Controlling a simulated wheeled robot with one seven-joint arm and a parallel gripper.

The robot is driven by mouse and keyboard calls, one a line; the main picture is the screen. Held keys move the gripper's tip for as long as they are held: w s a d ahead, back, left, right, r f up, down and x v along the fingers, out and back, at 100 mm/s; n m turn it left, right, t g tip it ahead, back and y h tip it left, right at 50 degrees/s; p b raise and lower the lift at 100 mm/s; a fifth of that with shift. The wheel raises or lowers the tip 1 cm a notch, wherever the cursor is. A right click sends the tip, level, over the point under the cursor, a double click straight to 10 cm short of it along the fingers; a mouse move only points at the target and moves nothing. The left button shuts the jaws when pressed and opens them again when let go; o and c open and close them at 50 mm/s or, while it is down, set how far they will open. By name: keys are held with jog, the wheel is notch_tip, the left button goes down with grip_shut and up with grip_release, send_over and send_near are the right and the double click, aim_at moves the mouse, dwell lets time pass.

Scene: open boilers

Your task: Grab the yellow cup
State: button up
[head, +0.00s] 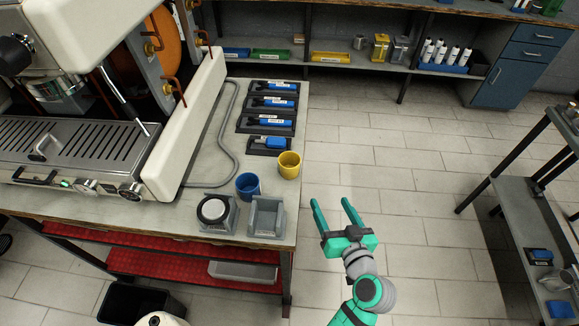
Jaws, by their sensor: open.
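The yellow cup (289,168) stands upright on the table top (212,165), close to its right edge. A blue cup (248,187) stands to its left and a little nearer. My gripper (331,205) is teal and open, with its two fingers apart and nothing between them. It is over the floor, right of the table, and lower right of the yellow cup in the picture. The fingers point up the picture and do not touch the cup.
A coffee machine (75,150) fills the table's left side. Black trays with blue tools (270,102) lie behind the yellow cup. Two grey holders (266,217) stand in front; the left one bears a round black-rimmed part (213,209). The tiled floor (420,180) at right is clear.

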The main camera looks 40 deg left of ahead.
aim_at(297, 172)
jog(key=a+r+n+g+y, duration=0.1)
jog(key=a+r+n+g, duration=0.1)
jog(key=a, duration=0.1)
jog(key=a+r+n+g+y, duration=0.1)
jog(key=a+r+n+g, duration=0.1)
jog(key=a+r+n, duration=0.1)
jog(key=s+a+r+n+g+y, duration=0.1)
jog(key=a+r+n+g, duration=0.1)
jog(key=a+r+n, duration=0.1)
jog(key=shift+s+a+y, duration=0.1)
jog(key=shift+a+y, duration=0.2)
jog(key=shift+f+x, duration=0.2)
jog(key=shift+x, duration=1.3)
jog(key=shift+f+x, duration=0.25)
jog(key=shift+x, duration=1.2)
jog(key=shift+w+d, duration=0.15)
jog(key=shift+w, duration=0.1)
jog(key=c, duration=1.1)
